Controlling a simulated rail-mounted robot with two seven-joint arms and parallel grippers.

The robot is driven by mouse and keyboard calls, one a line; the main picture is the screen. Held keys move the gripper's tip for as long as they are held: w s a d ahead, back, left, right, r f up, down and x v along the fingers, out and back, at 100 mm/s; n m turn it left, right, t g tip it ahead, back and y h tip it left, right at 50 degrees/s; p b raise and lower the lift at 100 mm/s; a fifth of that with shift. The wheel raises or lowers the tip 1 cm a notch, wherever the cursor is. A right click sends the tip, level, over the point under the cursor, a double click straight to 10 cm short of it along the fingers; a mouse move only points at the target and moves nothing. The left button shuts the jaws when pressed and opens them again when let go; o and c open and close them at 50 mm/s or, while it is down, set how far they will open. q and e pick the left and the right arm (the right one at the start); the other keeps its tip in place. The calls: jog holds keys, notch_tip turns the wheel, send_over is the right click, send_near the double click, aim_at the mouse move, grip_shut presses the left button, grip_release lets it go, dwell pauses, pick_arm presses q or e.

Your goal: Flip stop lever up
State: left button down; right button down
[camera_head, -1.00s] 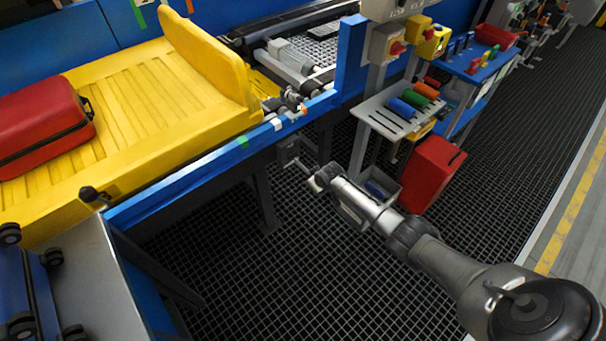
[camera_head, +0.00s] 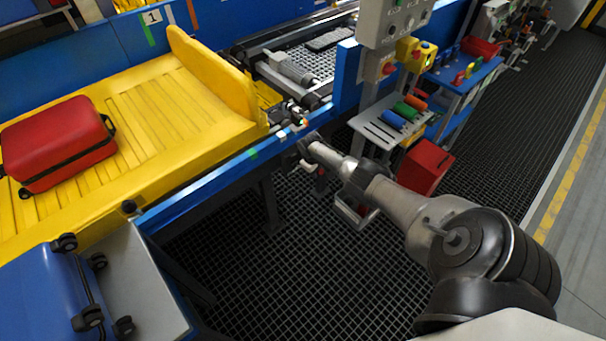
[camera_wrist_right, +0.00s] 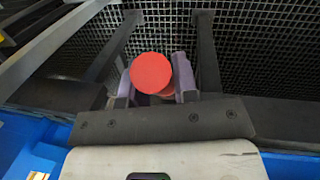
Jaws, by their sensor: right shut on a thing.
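The stop lever's round red knob (camera_wrist_right: 151,72) sits between the two fingers of my right gripper (camera_wrist_right: 152,88) in the right wrist view, close to both of them. The gripper is shut on it. The lever's shaft is mostly hidden behind the knob. In the head view my right gripper (camera_head: 307,150) is at the front side of the blue conveyor frame (camera_head: 205,188), just below its top edge. The lever is too small and covered there to read its angle. My left gripper is in neither view.
A yellow tray (camera_head: 150,110) carries a red suitcase (camera_head: 62,143) on the conveyor. A blue suitcase (camera_head: 40,290) is at lower left. A grey control box (camera_head: 393,20), a slotted shelf (camera_head: 372,127) and a red bin (camera_head: 425,168) stand right of the gripper. Dark grating floor lies below.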

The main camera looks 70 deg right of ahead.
jog(key=shift+r, duration=0.15)
jog(key=shift+w, duration=0.1)
dwell(0.3)
jog(key=c, duration=0.9)
grip_release()
jog(key=shift+d, duration=0.1)
jog(key=shift+r, duration=0.25)
jog(key=r+p, duration=0.2)
jog(key=r, duration=0.2)
jog(key=w+a+r+p, duration=0.1)
jog(key=r+p, duration=0.2)
jog(key=r, duration=0.1)
jog(key=r+p, duration=0.2)
jog(key=r, duration=0.3)
jog(key=shift+w+a, duration=0.3)
jog(key=shift+a, duration=0.1)
